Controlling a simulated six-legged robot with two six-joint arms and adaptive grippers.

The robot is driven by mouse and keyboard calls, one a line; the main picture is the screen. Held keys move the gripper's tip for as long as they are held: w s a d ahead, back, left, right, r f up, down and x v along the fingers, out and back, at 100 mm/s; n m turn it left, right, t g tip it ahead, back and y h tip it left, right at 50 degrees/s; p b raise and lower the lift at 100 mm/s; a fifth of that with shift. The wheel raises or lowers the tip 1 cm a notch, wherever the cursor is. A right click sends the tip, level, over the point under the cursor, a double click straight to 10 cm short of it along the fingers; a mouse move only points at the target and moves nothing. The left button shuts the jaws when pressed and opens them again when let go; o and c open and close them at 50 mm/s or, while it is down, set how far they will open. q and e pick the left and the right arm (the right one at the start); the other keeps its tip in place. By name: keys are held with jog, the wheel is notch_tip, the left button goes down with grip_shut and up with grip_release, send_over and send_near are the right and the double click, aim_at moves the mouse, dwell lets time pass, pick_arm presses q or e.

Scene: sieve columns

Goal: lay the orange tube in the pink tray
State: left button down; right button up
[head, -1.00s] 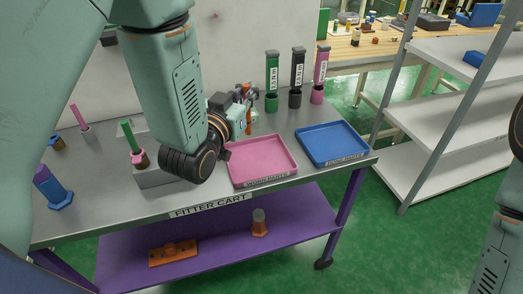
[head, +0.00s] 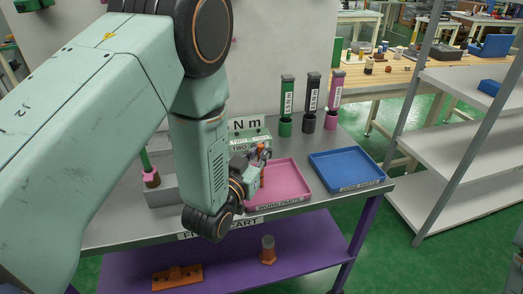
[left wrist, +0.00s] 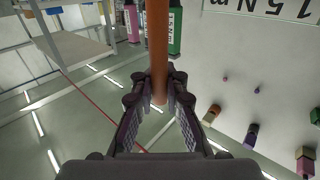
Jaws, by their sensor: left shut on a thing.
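The orange tube (head: 262,148) is upright in my left gripper (head: 259,162). In the left wrist view the tube (left wrist: 157,45) runs between the two fingers of the gripper (left wrist: 158,88), which are shut on it. The pink tray (head: 290,182) lies flat on the cart top, with a "WORN PARTS" label on its front. In the head view the gripper and tube overlap the tray's left back part; how high the tube is above the tray is hard to tell. My right gripper is not in view.
A blue tray (head: 345,168) lies right of the pink one. Green, black and pink holders (head: 310,122) stand behind. A grey block (head: 165,192) and a labelled green box (head: 250,137) are also on the cart. An orange part (head: 178,277) lies on the purple lower shelf.

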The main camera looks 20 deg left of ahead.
pick_arm(q)
jog(key=shift+s+a+f, duration=0.1)
jog(key=shift+s+f, duration=0.05)
jog(key=shift+f, duration=0.05)
jog(key=c, duration=1.6)
grip_release()
jog(key=shift+a, duration=0.15)
jog(key=shift+o, duration=1.2)
jog(key=shift+d, duration=0.2)
jog(key=shift+a, duration=0.1)
